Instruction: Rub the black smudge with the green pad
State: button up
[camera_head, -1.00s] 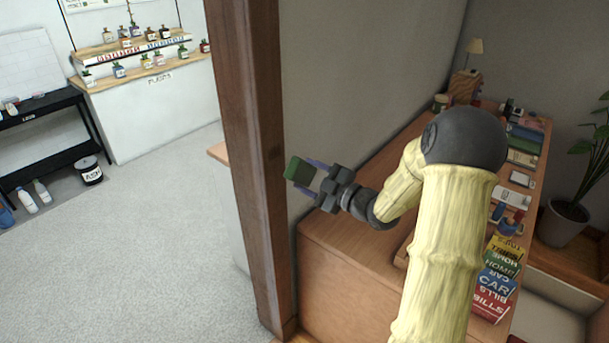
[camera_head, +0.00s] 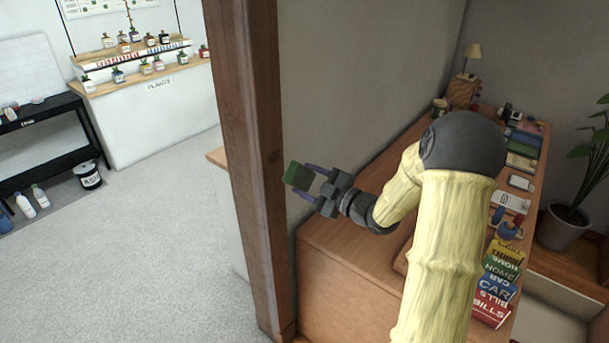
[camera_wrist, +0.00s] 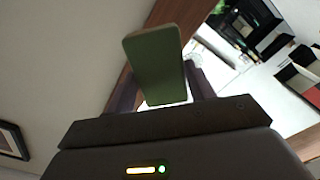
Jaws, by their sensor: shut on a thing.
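The green pad (camera_head: 299,176) is a small dark green block. My gripper (camera_head: 312,181) is shut on it and holds it in the air close to the brown wooden post. The pad also shows in the wrist view (camera_wrist: 157,68), between my two fingers. In the head view the pad is just right of the post's face; I cannot tell whether it touches the post. A faint dark spot (camera_head: 274,157) shows on the post, left of and slightly above the pad; I cannot tell whether it is the black smudge.
The wooden post (camera_head: 255,200) stands upright beside a grey wall (camera_head: 350,80). Open floor (camera_head: 130,240) lies left of the post, with a black shelf (camera_head: 60,135) beyond.

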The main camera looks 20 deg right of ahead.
jog(key=shift+b+x, duration=0.5)
jog(key=shift+x, duration=2.4)
jog(key=shift+x, duration=0.95)
jog(key=shift+r, duration=0.15)
jog(key=shift+r+p, duration=0.9)
jog(key=shift+r, duration=1)
notch_tip(320, 180, down, 4)
jog(key=b, duration=0.4)
jog(key=shift+f, duration=0.1)
